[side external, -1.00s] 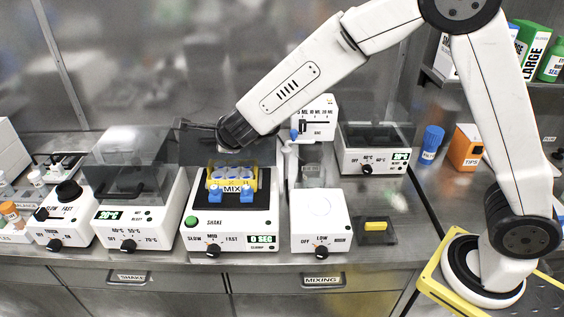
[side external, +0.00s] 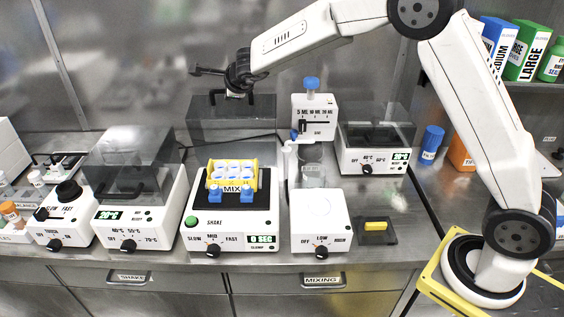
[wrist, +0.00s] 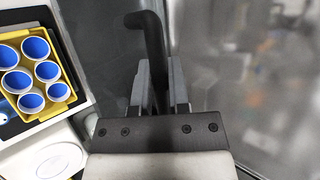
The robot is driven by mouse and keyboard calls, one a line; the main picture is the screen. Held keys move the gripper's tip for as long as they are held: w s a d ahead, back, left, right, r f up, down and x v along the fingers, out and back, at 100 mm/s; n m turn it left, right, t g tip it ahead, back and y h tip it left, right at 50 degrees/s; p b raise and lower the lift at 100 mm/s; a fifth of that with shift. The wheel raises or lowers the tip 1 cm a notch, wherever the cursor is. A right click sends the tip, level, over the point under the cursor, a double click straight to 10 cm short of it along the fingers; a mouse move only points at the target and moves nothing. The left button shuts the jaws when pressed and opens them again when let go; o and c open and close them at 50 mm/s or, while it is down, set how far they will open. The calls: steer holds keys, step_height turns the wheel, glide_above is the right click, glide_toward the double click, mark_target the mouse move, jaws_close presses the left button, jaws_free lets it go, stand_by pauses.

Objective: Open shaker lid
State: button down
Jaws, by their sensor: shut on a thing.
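The shaker (side external: 231,224) is a white box with a green button, a dial and a "0 SEC" display. Its dark see-through lid (side external: 205,112) stands raised at the back, clear of the yellow rack (side external: 213,172) on the platform. My gripper (side external: 237,94) is at the lid's top edge. In the wrist view my gripper (wrist: 158,72) is shut on the lid's black bent handle (wrist: 149,28). The rack, holding several blue-lined tubes, also shows in the wrist view (wrist: 70,92). The lid's hinge is hard to make out.
A lidded heater (side external: 137,205) stands left of the shaker. A white mixer (side external: 320,218) stands to the right, with a pipette-volume box (side external: 314,103) topped by a blue cap behind it. Another lidded unit (side external: 374,158) is at the back right. A metal wall is behind.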

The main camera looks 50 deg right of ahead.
steer(key=shift+w+d, duration=0.2)
steer(key=c, duration=0.6)
jaws_free()
steer(key=shift+s, duration=0.1)
steer(key=shift+v, duration=3.85)
